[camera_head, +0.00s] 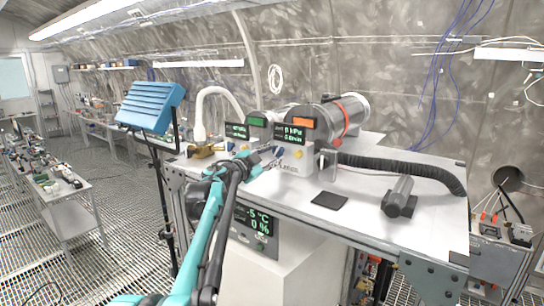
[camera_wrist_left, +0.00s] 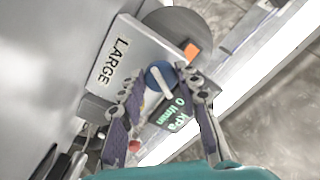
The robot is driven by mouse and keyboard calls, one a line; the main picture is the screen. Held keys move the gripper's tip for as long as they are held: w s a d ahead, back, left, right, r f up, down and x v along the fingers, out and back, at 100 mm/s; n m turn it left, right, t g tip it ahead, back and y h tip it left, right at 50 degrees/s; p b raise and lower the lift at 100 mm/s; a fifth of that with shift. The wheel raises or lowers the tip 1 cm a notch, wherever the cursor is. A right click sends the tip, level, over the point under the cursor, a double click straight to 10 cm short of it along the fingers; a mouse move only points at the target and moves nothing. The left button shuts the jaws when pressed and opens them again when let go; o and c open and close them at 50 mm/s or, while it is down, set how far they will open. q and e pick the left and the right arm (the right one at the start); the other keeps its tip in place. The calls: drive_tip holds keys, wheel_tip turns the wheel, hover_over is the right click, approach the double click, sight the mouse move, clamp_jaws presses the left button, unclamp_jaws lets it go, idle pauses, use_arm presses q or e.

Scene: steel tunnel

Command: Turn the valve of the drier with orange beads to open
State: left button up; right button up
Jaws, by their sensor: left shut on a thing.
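The drier with the orange marker (camera_head: 302,122) is a large metal cylinder (camera_head: 352,108) lying on the white bench, with a grey box and a small display (camera_head: 290,134) in front. In the left wrist view its front reads "LARGE" (camera_wrist_left: 110,63), next to an orange square (camera_wrist_left: 192,50) and a "0 kPa, 0 l/min" display (camera_wrist_left: 172,116). The valve is a round blue knob with a white bar (camera_wrist_left: 158,78). My left gripper (camera_head: 274,156) is at the box front, its fingers (camera_wrist_left: 158,84) shut on the valve knob. The beads are not visible. My right gripper is out of view.
A second unit with a green marker (camera_head: 257,121) stands just left. A black corrugated hose (camera_head: 410,167) runs right along the bench (camera_head: 345,195). A grey cylindrical tool (camera_head: 401,195) and dark pad (camera_head: 329,200) lie in front.

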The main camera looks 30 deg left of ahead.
use_arm(q)
drive_tip(key=shift+n, duration=1.2)
drive_tip(key=o, duration=1.2)
drive_tip(key=shift+w, duration=0.1)
drive_tip(key=shift+c, duration=0.2)
drive_tip(key=s, duration=1.2)
drive_tip(key=shift+a, duration=0.4)
